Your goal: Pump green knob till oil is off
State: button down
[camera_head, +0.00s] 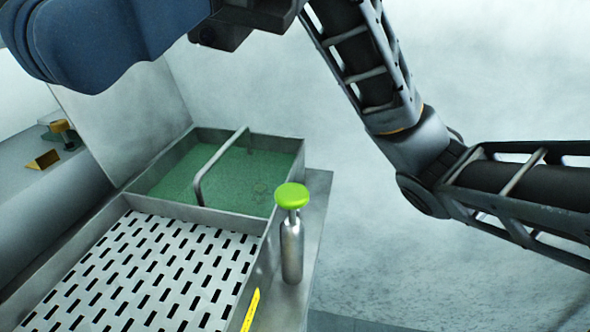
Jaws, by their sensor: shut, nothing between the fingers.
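The green knob (292,196) is a round cap on top of an upright metal cylinder (292,250). It stands on the right ledge of the metal frame and looks raised, with a short thin stem below it. A green surface (232,170), which may be oil or another liquid, fills the rear compartment of the frame.
A slotted metal plate (150,270) lies in front of the green compartment. A bent metal bar (203,172) rises over that compartment. A yellow strip (251,308) is at the frame's right edge. A gold wedge (42,160) sits at left. Right of the ledge is open floor.

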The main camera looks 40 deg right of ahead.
jog(key=w+d+f+t+h+b, duration=0.1)
jog(key=w+d+f+t+h, duration=0.3)
jog(key=d+h, duration=0.15)
jog(key=r+m+t+h+b, duration=0.1)
jog(key=t+h+b, duration=0.15)
jog(key=h, duration=0.45)
send_over(293, 190)
jog(key=shift+t+p, duration=0.25)
jog(key=shift+p, duration=0.1)
jog(key=shift+f, duration=0.15)
notch_tip(293, 190, down, 14)
jog(key=shift+r+p, duration=0.1)
jog(key=shift+p, duration=0.4)
notch_tip(293, 190, down, 3)
jog(key=b, duration=0.4)
jog(key=shift+b, duration=0.3)
